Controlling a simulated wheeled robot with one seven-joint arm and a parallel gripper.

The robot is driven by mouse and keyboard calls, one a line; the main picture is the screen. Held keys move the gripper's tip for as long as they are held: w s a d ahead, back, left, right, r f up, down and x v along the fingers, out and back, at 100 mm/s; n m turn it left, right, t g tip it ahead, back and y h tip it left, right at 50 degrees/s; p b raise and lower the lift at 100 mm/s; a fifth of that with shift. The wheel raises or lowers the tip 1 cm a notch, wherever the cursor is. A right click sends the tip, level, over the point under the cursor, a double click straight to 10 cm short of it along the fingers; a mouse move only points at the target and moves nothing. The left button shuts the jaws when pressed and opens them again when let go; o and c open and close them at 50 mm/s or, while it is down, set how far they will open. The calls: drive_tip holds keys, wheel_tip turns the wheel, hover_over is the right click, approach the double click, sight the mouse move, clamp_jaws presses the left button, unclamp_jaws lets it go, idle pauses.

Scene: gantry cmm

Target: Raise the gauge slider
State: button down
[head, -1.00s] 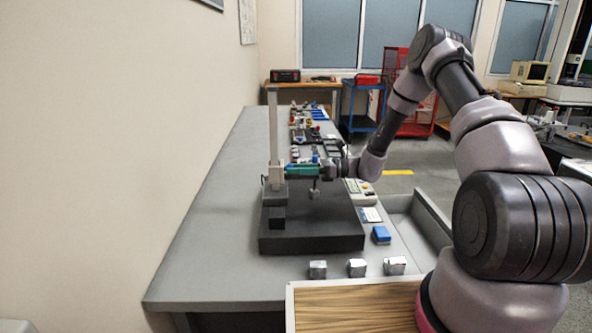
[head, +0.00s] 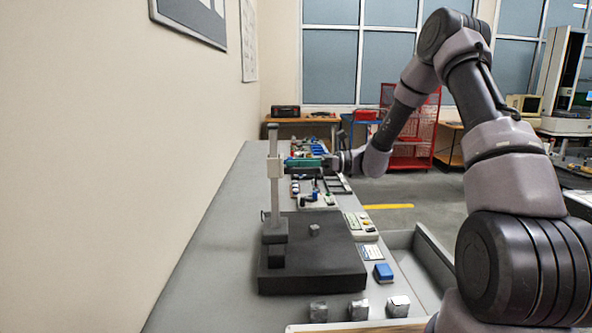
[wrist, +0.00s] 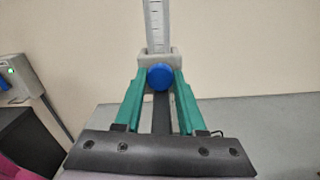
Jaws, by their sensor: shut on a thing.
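The height gauge has a dark base (head: 312,275) and an upright grey column (head: 274,205) on the grey bench. The light grey gauge slider (head: 274,167) sits on the upper part of the column, well above the foot. My gripper (head: 298,162) has green fingers and reaches the slider from the right. In the wrist view, my gripper (wrist: 159,80) is shut on the slider's blue knob (wrist: 160,77), in front of the slider block (wrist: 160,57). The scaled column (wrist: 157,25) rises behind it. The exact finger contact is partly unclear.
A small grey block (head: 314,230) stands on the base. The wall (head: 150,150) is on the left. Air around the column's top is clear.

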drive_tip(key=c, duration=0.5)
unclamp_jaws()
drive_tip(key=shift+d, duration=0.1)
drive_tip(key=d, duration=1)
drive_tip(key=shift+d, duration=0.35)
drive_tip(key=s+r+n+g+h, duration=0.1)
drive_tip(key=s+r+n+h, duration=0.3)
drive_tip(key=s, duration=0.3)
drive_tip(key=s+r+n+h, duration=0.5)
drive_tip(key=s, duration=0.2)
drive_tip(key=s+d+r+n+t+h, duration=0.3)
drive_tip(key=s+d+r+t, duration=0.1)
drive_tip(key=s, duration=0.3)
drive_tip(key=s+d+r+n+t+h, duration=0.3)
drive_tip(key=s+d+r+t+h, duration=0.1)
drive_tip(key=s+d, duration=0.2)
drive_tip(key=shift+s+r+n, duration=0.2)
drive_tip(key=shift+s+n, duration=0.1)
drive_tip(key=shift+s, duration=0.45)
